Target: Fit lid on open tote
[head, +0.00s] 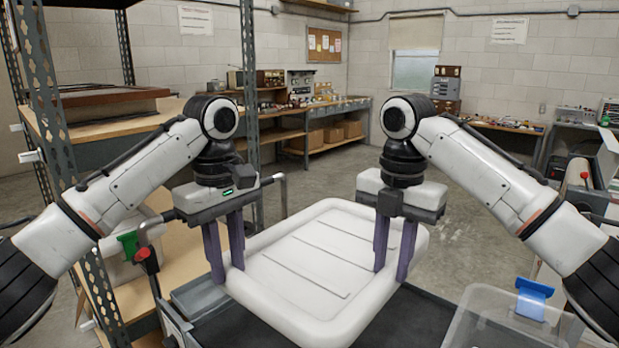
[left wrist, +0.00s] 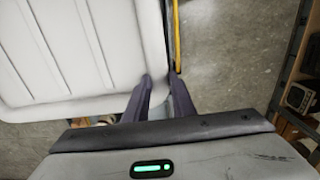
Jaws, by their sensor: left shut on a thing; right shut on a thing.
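A large white lid (head: 310,262) with raised ribs and a rounded rim lies roughly level in front of me in the head view. My left gripper (head: 228,268) is shut on its left edge, and my right gripper (head: 391,272) is shut on its right edge. The left wrist view shows the lid (left wrist: 75,50) with its rim between the fingers of my left gripper (left wrist: 160,80). A clear tote (head: 490,315) with a blue latch (head: 533,298) shows partly at the lower right, apart from the lid. What lies directly under the lid is hidden.
A dark cart top (head: 415,320) extends below and right of the lid. A metal shelf rack (head: 55,130) stands close on the left, with a grey bin (head: 118,268) and green latch beside my left arm. Open concrete floor (head: 330,178) lies beyond the lid.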

